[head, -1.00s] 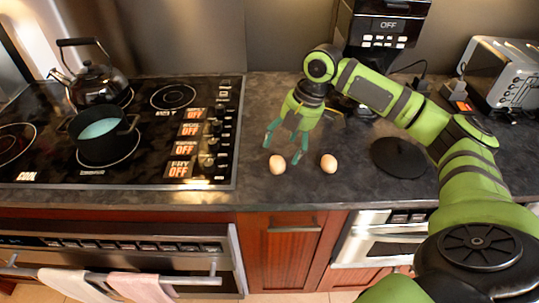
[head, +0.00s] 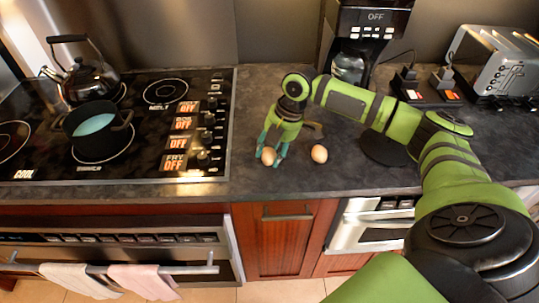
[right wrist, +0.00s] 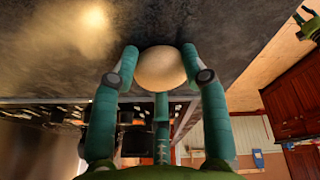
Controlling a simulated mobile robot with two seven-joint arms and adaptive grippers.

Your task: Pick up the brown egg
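A light brown egg (head: 268,155) is on the dark counter, between the teal fingers of my right gripper (head: 270,157). In the right wrist view the egg (right wrist: 162,69) fills the gap between the fingertips (right wrist: 161,72), which appear to touch it on both sides. The egg appears to rest on the counter. A second egg of similar brown (head: 319,153) lies apart to the right, with nothing touching it. My left gripper is not in view in the head picture.
The stovetop (head: 140,172) with a dark pot (head: 97,137) and a kettle (head: 90,82) is left of the eggs. A coffee maker (head: 365,45) and a toaster (head: 490,60) stand behind right. A round dark lid (head: 385,150) lies right, partly behind my arm.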

